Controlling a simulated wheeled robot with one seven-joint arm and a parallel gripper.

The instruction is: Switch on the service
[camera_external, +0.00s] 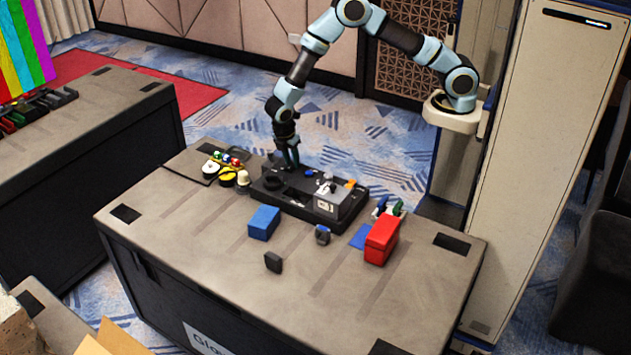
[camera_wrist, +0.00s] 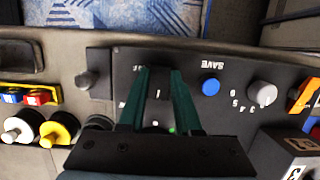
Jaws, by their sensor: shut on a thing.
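A black control panel (camera_external: 296,203) lies on the table and fills the middle of the wrist view (camera_wrist: 235,110). My gripper (camera_external: 291,163) points down at the panel's back left part. In the wrist view, its two teal fingers (camera_wrist: 159,72) stand on either side of a dark switch (camera_wrist: 157,105) with white marks like "I" and "0", and are shut on it. A small green spot (camera_wrist: 172,129) shows beside the right finger. The switch's exact position is partly hidden by the fingers.
A blue button (camera_wrist: 210,86) marked SAVE and a grey numbered knob (camera_wrist: 262,94) are to the right. Left are white (camera_wrist: 18,128) and yellow (camera_wrist: 60,128) round plugs. Blue (camera_external: 264,222) and red (camera_external: 382,239) boxes stand in front.

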